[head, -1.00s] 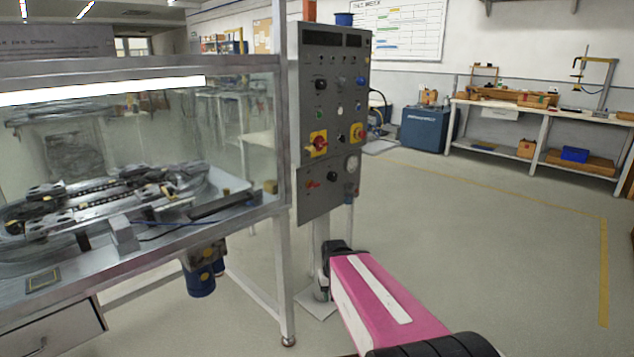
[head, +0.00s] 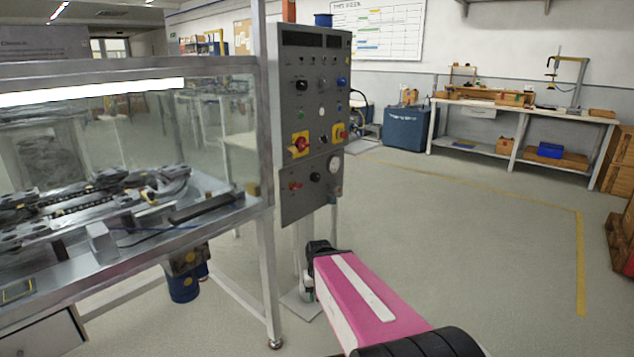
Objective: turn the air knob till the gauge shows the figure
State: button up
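A grey control panel (head: 311,105) stands upright on a post, just right of the glass-walled ring track. On its lower part is a black knob (head: 316,177), with a small red handle (head: 295,186) to its left. A round white gauge (head: 335,164) is at the lower right of the panel; its reading is too small to make out. My pink and white arm reaches in from the bottom right, and its dark far end is low in front of the panel's post, below the knob and apart from it. My gripper's fingers do not show.
The ring track (head: 95,205) fills the left behind glass in a metal frame, whose leg (head: 268,290) stands close left of my arm. A blue cabinet (head: 408,128) and a workbench (head: 522,107) are at the back wall. The floor to the right is clear.

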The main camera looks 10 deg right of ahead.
aim_at(315, 177)
jog(key=l+u, duration=0.2)
jog(key=l, duration=1.35)
